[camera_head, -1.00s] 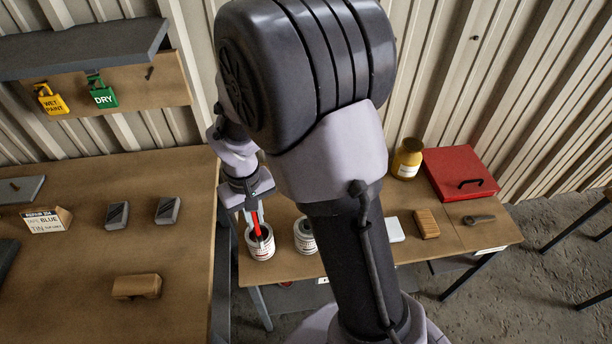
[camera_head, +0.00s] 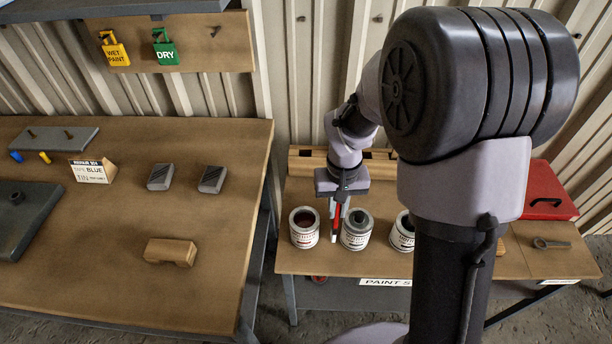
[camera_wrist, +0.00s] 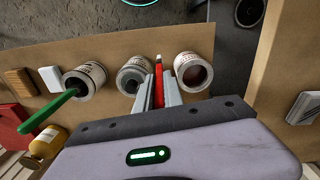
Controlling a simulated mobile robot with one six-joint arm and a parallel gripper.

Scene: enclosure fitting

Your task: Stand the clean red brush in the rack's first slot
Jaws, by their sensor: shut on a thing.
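My gripper (camera_head: 338,222) is shut on the red brush (camera_head: 336,219), which points down between the red-paint can and the grey can. In the wrist view my gripper (camera_wrist: 158,88) grips the red brush (camera_wrist: 158,82) between its two fingers, with a pale end beyond them. Whether the bristles are clean cannot be told. A long wooden rack (camera_head: 306,162) with dark slots lies at the back of the paint bench, behind my gripper. My arm hides part of it.
The red-paint can (camera_head: 304,229), grey can (camera_head: 356,231) and another can (camera_head: 402,236) stand close by. A green brush (camera_wrist: 58,112) leans from a can in the wrist view. A red case (camera_head: 546,190) lies right; the repair bench (camera_head: 100,285) is left.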

